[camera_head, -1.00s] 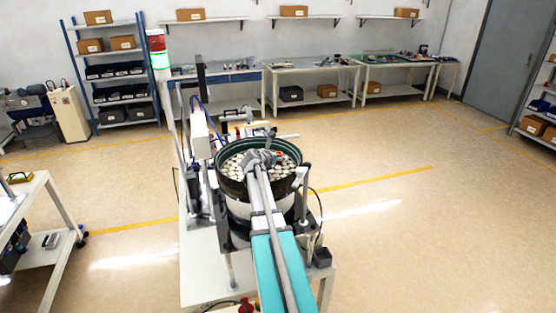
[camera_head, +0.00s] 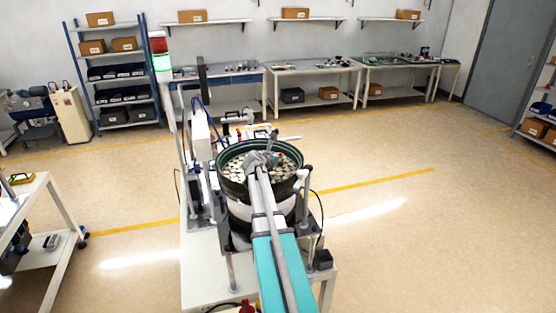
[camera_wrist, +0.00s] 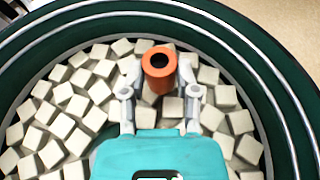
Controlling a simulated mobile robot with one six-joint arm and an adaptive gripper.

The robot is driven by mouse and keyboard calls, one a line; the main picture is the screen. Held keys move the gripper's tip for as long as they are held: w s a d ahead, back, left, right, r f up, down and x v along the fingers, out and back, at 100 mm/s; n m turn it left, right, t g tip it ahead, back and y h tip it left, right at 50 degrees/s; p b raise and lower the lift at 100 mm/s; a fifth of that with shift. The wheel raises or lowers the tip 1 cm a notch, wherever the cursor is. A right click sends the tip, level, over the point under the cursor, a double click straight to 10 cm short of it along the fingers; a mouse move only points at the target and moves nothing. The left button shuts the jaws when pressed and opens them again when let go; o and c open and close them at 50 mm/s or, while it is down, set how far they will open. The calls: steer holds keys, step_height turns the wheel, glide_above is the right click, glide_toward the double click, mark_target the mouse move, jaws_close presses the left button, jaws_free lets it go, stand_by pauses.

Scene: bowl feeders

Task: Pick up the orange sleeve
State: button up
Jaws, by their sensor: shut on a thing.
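The orange sleeve (camera_wrist: 159,70) is a short tube with a dark hole in its end, seen in the wrist view. My gripper (camera_wrist: 160,82) is shut on it, with one grey finger on each side. The sleeve is over the white cubes in the bowl feeder. In the head view my gripper (camera_head: 262,158) is over the bowl, and the sleeve there is too small and hidden to tell clearly.
The round bowl feeder (camera_head: 228,182) has a dark green ridged wall (camera_wrist: 268,62) around several white cubes (camera_wrist: 60,125). It stands on a pale machine table (camera_head: 205,270). A signal tower (camera_head: 161,62) rises at its left. Open floor lies to the right.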

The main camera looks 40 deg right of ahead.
step_height(320, 180, up, 10)
steer(key=p, duration=0.9)
steer(key=shift+p, duration=0.35)
